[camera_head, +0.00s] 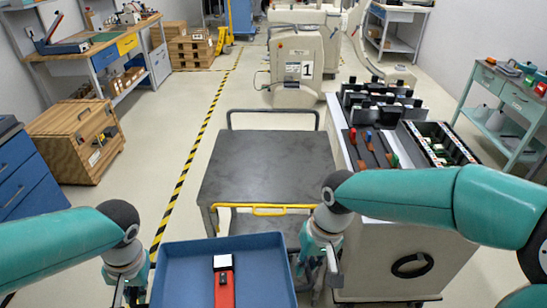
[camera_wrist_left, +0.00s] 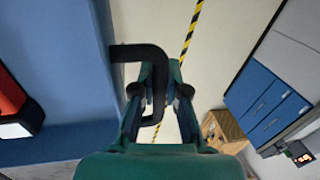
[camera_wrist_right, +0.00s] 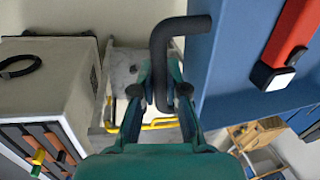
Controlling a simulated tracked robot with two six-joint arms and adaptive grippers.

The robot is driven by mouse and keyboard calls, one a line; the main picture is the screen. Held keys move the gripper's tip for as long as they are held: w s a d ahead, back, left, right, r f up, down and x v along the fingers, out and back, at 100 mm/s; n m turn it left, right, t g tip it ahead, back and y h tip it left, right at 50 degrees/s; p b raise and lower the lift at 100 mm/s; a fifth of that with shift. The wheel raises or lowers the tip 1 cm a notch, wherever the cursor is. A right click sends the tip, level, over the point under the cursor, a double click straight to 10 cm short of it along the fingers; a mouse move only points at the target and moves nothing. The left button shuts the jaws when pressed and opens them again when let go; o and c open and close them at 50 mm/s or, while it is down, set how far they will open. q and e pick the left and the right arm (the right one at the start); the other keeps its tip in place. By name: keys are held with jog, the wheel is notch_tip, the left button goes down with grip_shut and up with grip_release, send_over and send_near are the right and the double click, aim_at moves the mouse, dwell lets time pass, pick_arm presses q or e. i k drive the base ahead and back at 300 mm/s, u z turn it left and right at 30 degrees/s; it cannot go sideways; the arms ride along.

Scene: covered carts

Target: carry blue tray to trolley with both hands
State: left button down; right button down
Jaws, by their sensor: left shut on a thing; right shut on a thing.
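The blue tray (camera_head: 178,258) is at the bottom of the head view, with a red and white device (camera_head: 224,283) lying in it. My left gripper (camera_head: 130,292) is at the tray's left side; the left wrist view shows it shut on the black handle (camera_wrist_left: 140,52). My right gripper (camera_head: 318,276) is at the right side; the right wrist view shows it shut on the other black handle (camera_wrist_right: 160,50). The trolley (camera_head: 266,165) stands beyond the tray, with a bare dark top and a yellow front bar (camera_head: 268,210). The tray's near edge is out of view.
A white cart (camera_head: 390,260) with tools and bins stands close on the trolley's right. A wooden crate (camera_head: 75,140) and blue drawers (camera_head: 28,185) are at the left. A striped floor line (camera_head: 190,160) runs along clear floor left of the trolley.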

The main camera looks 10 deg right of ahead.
aim_at(279, 175)
jog(key=z, duration=0.55)
jog(key=i, duration=1)
jog(key=u, duration=0.1)
